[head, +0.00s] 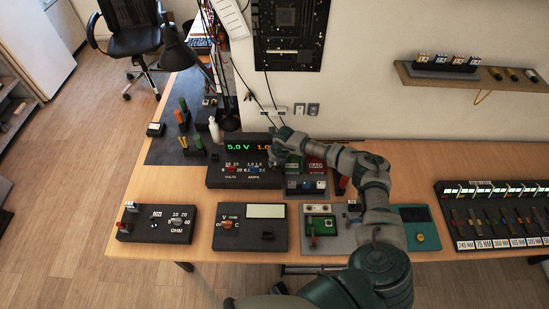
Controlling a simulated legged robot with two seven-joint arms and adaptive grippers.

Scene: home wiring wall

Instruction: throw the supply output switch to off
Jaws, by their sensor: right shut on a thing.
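The power supply (216,172) is a dark box on the wooden table, with a lit display reading 5.0 V in green and orange digits beginning 1.0. Below it are a red volts knob (231,169) and a blue amps knob (254,169). My right gripper (275,147) is at the supply's right part, pointing left and covering it. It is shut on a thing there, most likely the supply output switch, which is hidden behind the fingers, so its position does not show. My left gripper is out of view.
In front stand a resistance box (150,235), a meter (252,237) and a grey board (338,240) with a green module. A black lamp (184,50) is behind left. A rack of coloured parts (495,215) is at right.

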